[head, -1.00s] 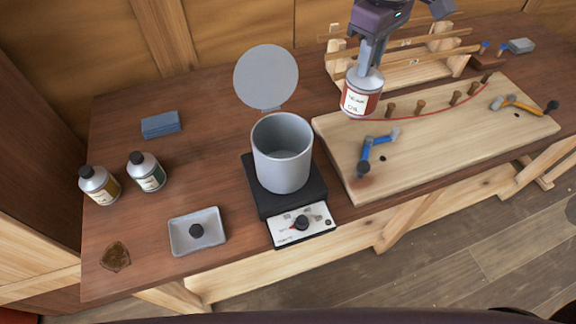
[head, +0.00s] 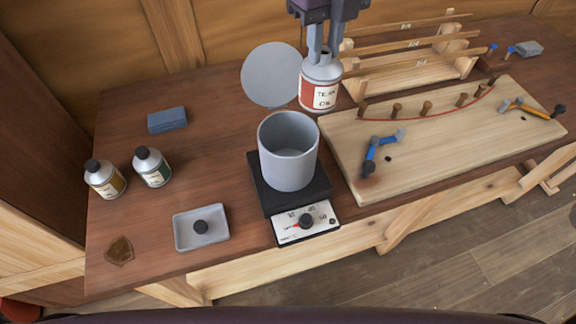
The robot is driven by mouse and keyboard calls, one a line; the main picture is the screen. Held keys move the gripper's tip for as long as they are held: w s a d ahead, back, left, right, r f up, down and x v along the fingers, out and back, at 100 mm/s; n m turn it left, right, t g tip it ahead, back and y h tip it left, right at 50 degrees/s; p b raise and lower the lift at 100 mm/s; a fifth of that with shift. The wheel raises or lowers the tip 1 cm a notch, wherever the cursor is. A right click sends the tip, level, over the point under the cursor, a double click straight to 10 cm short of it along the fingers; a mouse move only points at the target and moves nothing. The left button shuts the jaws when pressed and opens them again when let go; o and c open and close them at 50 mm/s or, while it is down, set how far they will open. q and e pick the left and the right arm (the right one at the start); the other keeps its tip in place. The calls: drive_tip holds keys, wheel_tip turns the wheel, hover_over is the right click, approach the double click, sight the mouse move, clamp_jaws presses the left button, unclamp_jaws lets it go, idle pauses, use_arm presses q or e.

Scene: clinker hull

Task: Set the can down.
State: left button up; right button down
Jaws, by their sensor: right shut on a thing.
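The can (head: 320,92) is grey metal with a red and white label that seems to read "TEAK OIL". My right gripper (head: 324,52) is shut on the top of the can and holds it upright. In the picture the can is just above and behind the left end of the pale wooden board, right of the round grey lid. I cannot tell whether its base touches the table. My left gripper is not in view.
A grey pot (head: 288,150) stands on a black heater with a dial panel (head: 306,222); its round lid (head: 271,75) is raised behind. The board (head: 440,135) holds pegs and clamps. Two bottles (head: 104,179), a blue block (head: 167,119) and a tray (head: 201,241) are left. Wooden racks (head: 415,60) stand behind.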

drive_tip(key=s+a+n, duration=0.3)
drive_tip(key=a+n, duration=0.3)
drive_tip(key=n, duration=1.2)
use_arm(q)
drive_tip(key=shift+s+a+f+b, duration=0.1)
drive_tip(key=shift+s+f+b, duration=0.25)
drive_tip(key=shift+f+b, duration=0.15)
use_arm(e)
wheel_tip(320, 180, down, 19)
drive_tip(key=shift+w+d+n, duration=0.2)
drive_tip(key=shift+w+n, duration=0.1)
drive_tip(key=shift+r, duration=0.1)
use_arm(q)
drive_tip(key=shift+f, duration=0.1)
use_arm(e)
drive_tip(key=c, duration=1.2)
unclamp_jaws()
drive_tip(key=shift+c, duration=0.2)
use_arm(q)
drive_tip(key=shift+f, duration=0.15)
use_arm(e)
wheel_tip(320, 180, up, 12)
